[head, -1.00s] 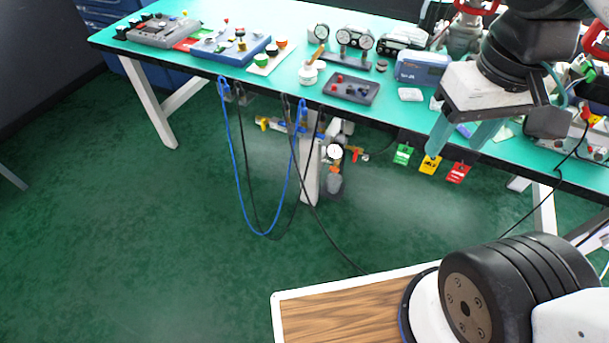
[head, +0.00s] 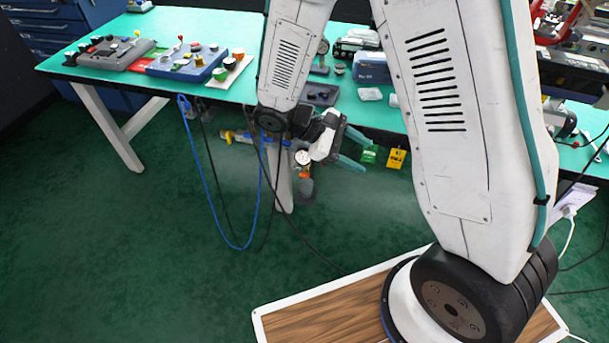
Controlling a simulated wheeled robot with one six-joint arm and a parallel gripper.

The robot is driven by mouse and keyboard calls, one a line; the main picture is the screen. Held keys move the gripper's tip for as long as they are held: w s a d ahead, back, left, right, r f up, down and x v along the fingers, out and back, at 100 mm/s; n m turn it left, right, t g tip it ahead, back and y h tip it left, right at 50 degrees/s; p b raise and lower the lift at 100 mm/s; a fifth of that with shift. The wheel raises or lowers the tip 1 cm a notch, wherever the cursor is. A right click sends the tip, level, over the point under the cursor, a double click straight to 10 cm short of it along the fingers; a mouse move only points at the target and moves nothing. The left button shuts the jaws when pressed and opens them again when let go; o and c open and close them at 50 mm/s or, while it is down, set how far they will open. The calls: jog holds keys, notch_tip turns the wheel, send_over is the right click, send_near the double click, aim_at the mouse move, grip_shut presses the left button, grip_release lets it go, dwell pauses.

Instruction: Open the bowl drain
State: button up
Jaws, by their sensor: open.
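The filter-regulator unit hangs below the bench's front edge, with a round white gauge (head: 302,157) and orange-red parts under it. Its dark bowl (head: 306,190) is at the bottom of the unit. The drain on the bowl's underside is too small to make out. My gripper (head: 361,156) is open, with teal fingers spread and nothing seen between them. It is just right of the gauge and a little higher than the bowl, pointing right, apart from the bowl in the picture. My arm and wrist hide the upper part of the unit.
The teal bench (head: 225,42) runs across above, holding a blue valve box (head: 188,62) and a dark tray (head: 320,94). A blue hose (head: 212,190) loops down at left.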

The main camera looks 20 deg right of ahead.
jog(key=w+f+n+t+h, duration=0.3)
jog(key=w+f+n, duration=0.1)
jog(key=f, duration=0.4)
jog(key=w+f+n+t+h, duration=0.3)
jog(key=f+n, duration=0.2)
jog(key=f, duration=0.3)
jog(key=n+t+y, duration=0.6)
jog(key=n+t, duration=0.5)
jog(key=t, duration=0.3)
send_near(304, 176)
jog(key=x, duration=0.9)
jog(key=shift+w+d+f, duration=0.1)
jog(key=shift+w+d, duration=0.15)
jog(key=shift+w, duration=0.05)
jog(key=shift+w+d, duration=0.3)
jog(key=shift+w, duration=0.15)
jog(key=c, duration=1)
